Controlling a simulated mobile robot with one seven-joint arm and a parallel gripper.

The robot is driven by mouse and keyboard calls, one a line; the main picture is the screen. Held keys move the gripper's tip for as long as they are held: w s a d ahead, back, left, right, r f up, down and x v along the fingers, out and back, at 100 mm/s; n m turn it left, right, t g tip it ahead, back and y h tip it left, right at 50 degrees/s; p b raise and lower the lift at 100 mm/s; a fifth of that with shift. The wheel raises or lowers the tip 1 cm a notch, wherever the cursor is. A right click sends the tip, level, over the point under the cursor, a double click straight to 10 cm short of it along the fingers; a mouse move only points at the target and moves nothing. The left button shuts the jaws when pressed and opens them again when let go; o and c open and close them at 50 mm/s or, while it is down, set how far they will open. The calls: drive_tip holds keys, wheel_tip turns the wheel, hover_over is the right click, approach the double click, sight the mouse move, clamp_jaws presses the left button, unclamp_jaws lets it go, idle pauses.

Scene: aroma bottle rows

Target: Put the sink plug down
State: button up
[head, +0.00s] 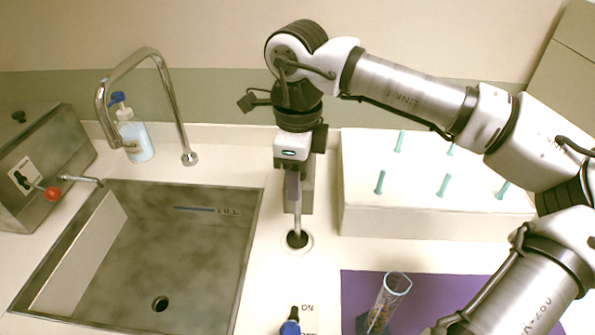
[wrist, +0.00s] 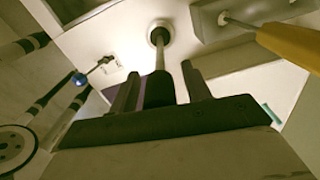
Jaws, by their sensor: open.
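The sink plug appears to be the thin upright rod with a dark top (wrist: 157,88), standing in a round white-rimmed hole in the counter right of the sink. Its pale shaft also shows below my gripper in the head view (head: 297,222). My gripper (head: 293,188) points down directly above this hole. In the wrist view my gripper (wrist: 158,85) is open, with one finger on each side of the dark top and a visible gap. The steel sink (head: 215,265) is at the left, with an open round drain (head: 160,303) in its floor. The plug's lower end is hidden in the hole.
A curved tap (head: 172,90) and a soap bottle (head: 134,138) stand behind the sink. A white block with several teal pegs (head: 440,222) is at right. A glass cylinder (head: 388,300) stands on a purple mat (head: 435,290). A blue-knobbed lever (head: 290,327) is in front.

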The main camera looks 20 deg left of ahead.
wheel_tip(320, 180, up, 12)
drive_tip(key=shift+r+b, duration=0.2)
drive_tip(key=shift+b, duration=0.85)
